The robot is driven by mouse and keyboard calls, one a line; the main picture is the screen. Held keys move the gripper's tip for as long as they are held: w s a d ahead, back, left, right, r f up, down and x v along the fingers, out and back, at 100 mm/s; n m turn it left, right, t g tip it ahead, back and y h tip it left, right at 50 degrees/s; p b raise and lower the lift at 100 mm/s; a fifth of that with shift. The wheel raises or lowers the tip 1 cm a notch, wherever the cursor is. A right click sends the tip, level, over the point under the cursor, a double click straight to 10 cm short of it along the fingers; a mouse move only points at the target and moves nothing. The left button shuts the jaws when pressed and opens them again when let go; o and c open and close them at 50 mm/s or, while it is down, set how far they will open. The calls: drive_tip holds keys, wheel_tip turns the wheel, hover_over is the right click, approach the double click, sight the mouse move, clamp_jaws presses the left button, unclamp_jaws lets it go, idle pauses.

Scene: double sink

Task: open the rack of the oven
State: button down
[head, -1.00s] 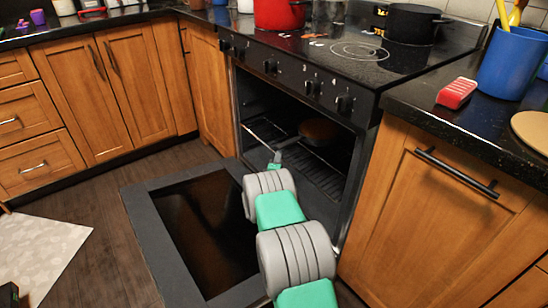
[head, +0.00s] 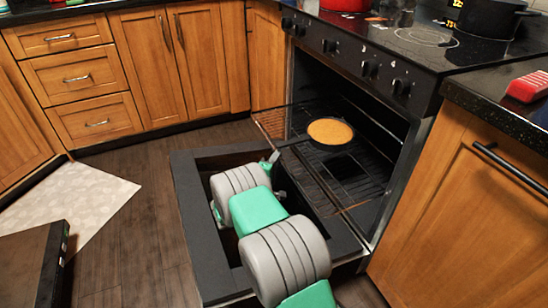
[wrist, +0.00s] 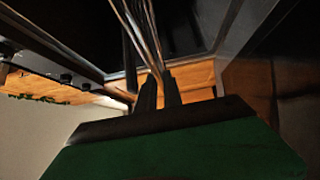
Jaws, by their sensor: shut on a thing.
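The oven (head: 400,110) stands under the black stovetop with its door (head: 190,225) folded down flat. The wire rack (head: 362,192) sticks out of the oven cavity, over the inner side of the door. A dark round pan with an orange-brown inside (head: 330,131) sits on the rack. My gripper (head: 275,157) is at the rack's front edge. In the wrist view my gripper's two dark fingers (wrist: 159,90) are close together around thin metal rods of the rack (wrist: 138,30). My arm hides part of the door and the rack's front.
Wooden cabinets flank the oven, with a handled one (head: 480,190) close on the right. A pale mat (head: 85,205) and a dark box-like object (head: 35,262) lie at left; floor between is clear.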

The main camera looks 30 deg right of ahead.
drive_tip(key=shift+a, duration=0.2)
drive_tip(key=c, duration=1.5)
unclamp_jaws()
drive_tip(key=p+v, duration=0.2)
drive_tip(key=v, duration=0.5)
drive_tip(key=shift+s+a, duration=0.2)
drive_tip(key=shift+a, duration=0.15)
